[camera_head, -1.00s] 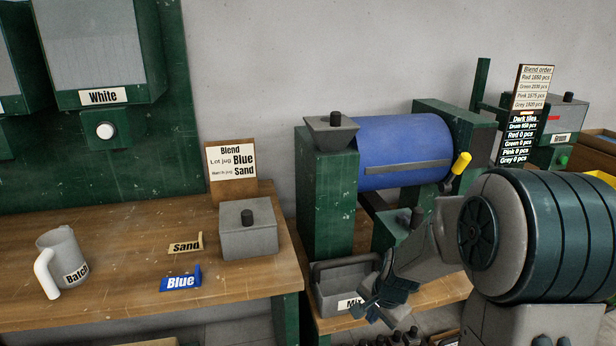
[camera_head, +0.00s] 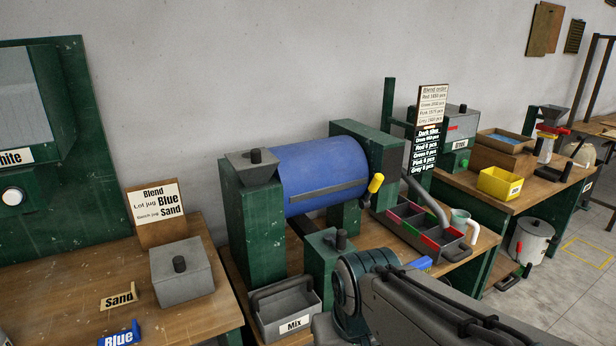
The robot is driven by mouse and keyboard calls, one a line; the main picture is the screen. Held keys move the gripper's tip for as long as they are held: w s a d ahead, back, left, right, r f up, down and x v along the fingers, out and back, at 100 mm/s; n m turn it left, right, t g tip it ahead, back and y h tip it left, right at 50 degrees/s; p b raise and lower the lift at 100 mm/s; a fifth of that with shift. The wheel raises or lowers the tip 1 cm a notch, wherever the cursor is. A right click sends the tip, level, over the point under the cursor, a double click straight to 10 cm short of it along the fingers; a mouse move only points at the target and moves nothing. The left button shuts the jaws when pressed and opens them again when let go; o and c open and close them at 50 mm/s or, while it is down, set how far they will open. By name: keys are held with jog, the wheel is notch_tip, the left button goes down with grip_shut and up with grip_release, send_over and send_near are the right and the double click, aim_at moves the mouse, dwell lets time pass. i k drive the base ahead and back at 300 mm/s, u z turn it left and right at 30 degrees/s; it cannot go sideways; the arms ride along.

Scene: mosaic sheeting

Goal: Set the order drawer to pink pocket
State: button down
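The order drawer appears to be the dark grey tray (camera_head: 408,236) with several pockets and red, green and pinkish pieces. It sits on the bench to the right of the blue drum (camera_head: 318,177). A grey handle shows at its front right end. Which pocket is set cannot be read. My arm reaches up from the bottom right, in front of the small green stand. My gripper is hidden behind my own arm links; a small blue piece just beyond them is unclear.
A yellow-tipped lever (camera_head: 376,184) sticks out at the drum's right end. A grey Mix bin (camera_head: 285,309) stands below the drum. Behind is the Blend order board (camera_head: 432,105). A yellow bin (camera_head: 500,183) stands farther right.

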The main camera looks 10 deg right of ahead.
aim_at(420, 228)
jog(key=z, duration=1.55)
jog(key=i, duration=1.2)
jog(key=u, duration=0.2)
